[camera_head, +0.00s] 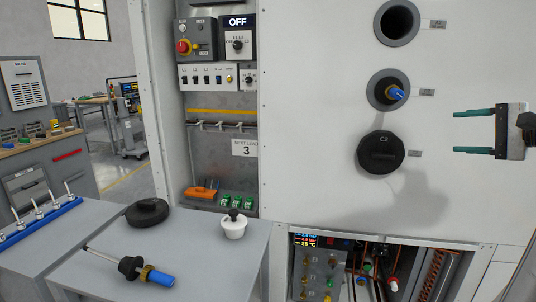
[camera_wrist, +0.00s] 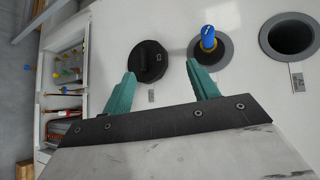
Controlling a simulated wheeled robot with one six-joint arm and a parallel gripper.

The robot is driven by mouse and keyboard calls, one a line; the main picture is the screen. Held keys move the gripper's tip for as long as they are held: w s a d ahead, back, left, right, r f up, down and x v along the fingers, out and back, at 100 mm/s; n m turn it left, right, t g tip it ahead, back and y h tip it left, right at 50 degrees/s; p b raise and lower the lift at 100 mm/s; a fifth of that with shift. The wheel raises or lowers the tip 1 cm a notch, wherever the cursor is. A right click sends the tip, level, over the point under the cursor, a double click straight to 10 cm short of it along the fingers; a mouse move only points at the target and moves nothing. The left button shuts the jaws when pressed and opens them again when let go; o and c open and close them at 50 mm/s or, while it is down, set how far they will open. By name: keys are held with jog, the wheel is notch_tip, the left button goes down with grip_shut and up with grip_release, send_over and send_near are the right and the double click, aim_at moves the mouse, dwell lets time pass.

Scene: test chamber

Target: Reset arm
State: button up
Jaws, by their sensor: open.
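My gripper (camera_head: 474,131) is at the right in the head view, in front of the white panel (camera_head: 300,120). Its two green fingers are apart with nothing between them, and point left. In the wrist view my gripper (camera_wrist: 163,88) also shows open and empty. The panel has three round ports in a column. The top port (camera_head: 397,22) is an open dark hole. The middle port (camera_head: 374,92) has a blue-tipped plug (camera_head: 396,94) in it. A black cap marked C2 (camera_head: 380,153) covers the bottom one. My gripper touches none of them.
A grey table (camera_head: 190,270) at lower left holds a black disc (camera_head: 147,212), a white pot with black knob (camera_head: 234,225) and a blue-handled tool (camera_head: 158,277). An open bay with pipes (camera_head: 345,270) lies below the panel. The control box reads OFF (camera_head: 238,22).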

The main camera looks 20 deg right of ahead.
jog(key=s+a+f+n+g+y, duration=0.1)
jog(key=a+f+n+g, duration=0.2)
jog(key=a+f+g, duration=0.5)
jog(key=s+a+f+n+g, duration=0.2)
jog(key=a+f, duration=0.2)
jog(key=a, duration=0.8)
jog(key=s+a+f+n+g+h, duration=0.1)
jog(key=s+a+f+n+h, duration=0.1)
jog(key=s+a+n, duration=0.2)
jog(key=s+a+f+n+g+h, duration=0.2)
jog(key=s+a+n, duration=0.2)
jog(key=a+n, duration=0.3)
jog(key=a, duration=0.3)
jog(key=shift+a+h, duration=0.15)
jog(key=shift+h, duration=0.25)
